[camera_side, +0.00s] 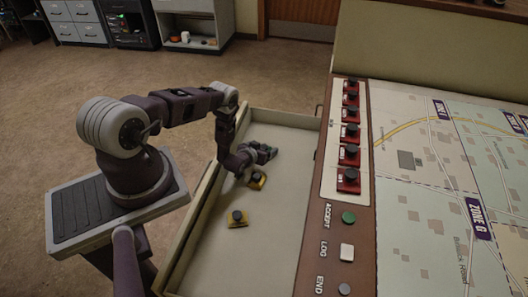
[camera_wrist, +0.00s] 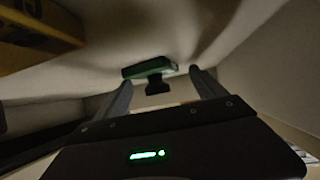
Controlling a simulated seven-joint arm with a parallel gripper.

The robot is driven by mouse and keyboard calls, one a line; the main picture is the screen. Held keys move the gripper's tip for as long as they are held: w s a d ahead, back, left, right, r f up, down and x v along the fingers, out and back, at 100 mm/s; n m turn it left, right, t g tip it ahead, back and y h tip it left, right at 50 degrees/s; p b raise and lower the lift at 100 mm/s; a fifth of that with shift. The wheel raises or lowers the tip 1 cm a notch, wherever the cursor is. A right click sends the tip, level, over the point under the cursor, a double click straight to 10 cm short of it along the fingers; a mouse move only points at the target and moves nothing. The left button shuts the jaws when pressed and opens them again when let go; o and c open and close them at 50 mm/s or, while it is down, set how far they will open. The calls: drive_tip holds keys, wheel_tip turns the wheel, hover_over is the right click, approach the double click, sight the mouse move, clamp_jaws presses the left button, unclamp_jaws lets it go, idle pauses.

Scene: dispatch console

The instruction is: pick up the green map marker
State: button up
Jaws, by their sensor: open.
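The green map marker (camera_wrist: 140,70) shows in the wrist view as a green block with a dark knob. It lies on the pale drawer floor, near the tips of my two fingers. My gripper (camera_wrist: 161,79) is open, with one finger on each side of the dark knob in the picture. I cannot tell how much depth is left between the fingers and the knob. In the side view my gripper (camera_side: 264,153) is low inside the drawer, and the green marker is not clearly distinguishable from it.
The open drawer (camera_side: 208,262) has raised walls around my gripper. A yellow marker (camera_side: 257,181) with a dark knob lies close beside my gripper, and another yellow marker (camera_side: 237,221) lies nearer the front. The console with red-based switches (camera_side: 348,181) and the map (camera_side: 430,200) stands to the right.

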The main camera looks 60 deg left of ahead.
drive_tip(key=c, duration=1.5)
